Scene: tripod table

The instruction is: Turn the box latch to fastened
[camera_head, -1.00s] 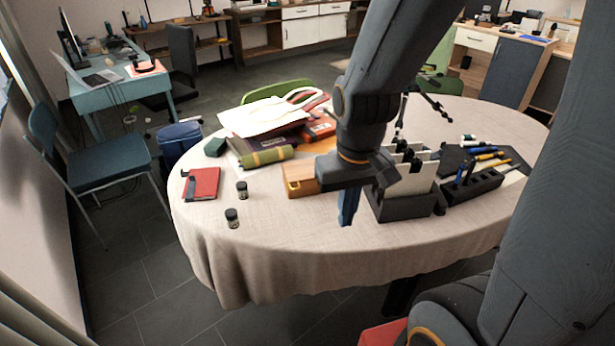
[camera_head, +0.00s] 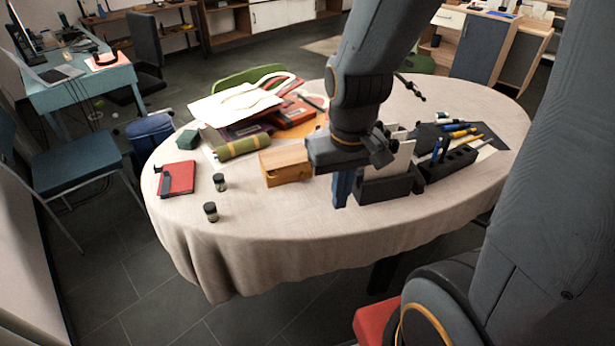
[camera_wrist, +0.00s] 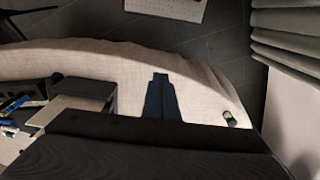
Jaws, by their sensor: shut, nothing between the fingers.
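A small wooden box (camera_head: 286,166) sits on the cloth-covered table, left of my gripper in the head view. Its latch is too small to make out, so its position cannot be told. My gripper (camera_head: 341,190) points down with its blue fingers together and empty. It is to the right of the box and apart from it, just left of a dark holder in that view. In the wrist view the closed fingers (camera_wrist: 160,96) show over bare tablecloth. The box is not visible there.
The dark holder (camera_head: 385,189) with pale panels stands close to the right of my fingers. Books and a bag (camera_head: 235,105) lie behind the box. A red notebook (camera_head: 177,178) and two small jars (camera_head: 210,211) are left. The front cloth (camera_head: 270,222) is clear.

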